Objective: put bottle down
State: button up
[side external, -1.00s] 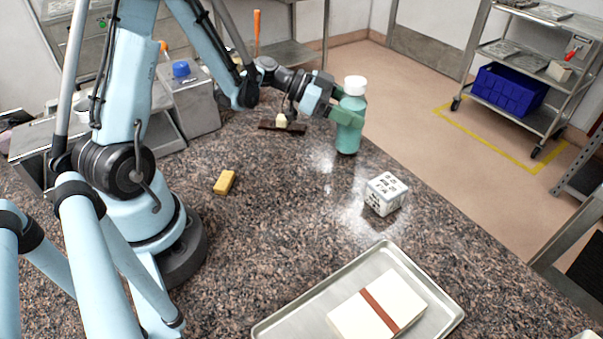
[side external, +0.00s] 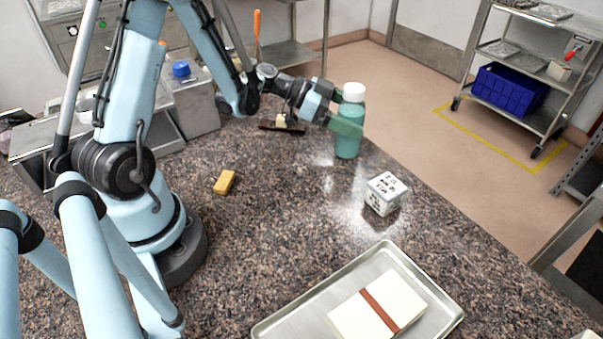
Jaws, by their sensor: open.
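The green bottle (side external: 348,145) with a white cap stands upright on the speckled counter (side external: 270,240), near its far right edge. My gripper (side external: 347,119) is open, with its green fingers around the upper body of the bottle. The bottle's base appears to rest on the counter. Part of the bottle's middle is hidden behind a finger.
A metal tray (side external: 268,331) with a banded cream block (side external: 377,307) is in front. A yellow block (side external: 225,182) lies near my base. A dark flat piece (side external: 270,127) lies behind.

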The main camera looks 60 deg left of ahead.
jog(key=v, duration=1.2)
jog(key=s+d+r+n+g+y, duration=0.2)
jog(key=s+d+n+y, duration=0.5)
jog(key=d+n+y, duration=0.1)
jog(key=d+y, duration=0.1)
jog(key=d, duration=0.1)
jog(key=shift+d+n+g+y, duration=0.3)
jog(key=shift+d+n+g, duration=0.05)
jog(key=shift+n+g, duration=0.05)
jog(key=shift+s+r, duration=0.1)
jog(key=shift+r, duration=0.15)
jog(key=c, duration=0.3)
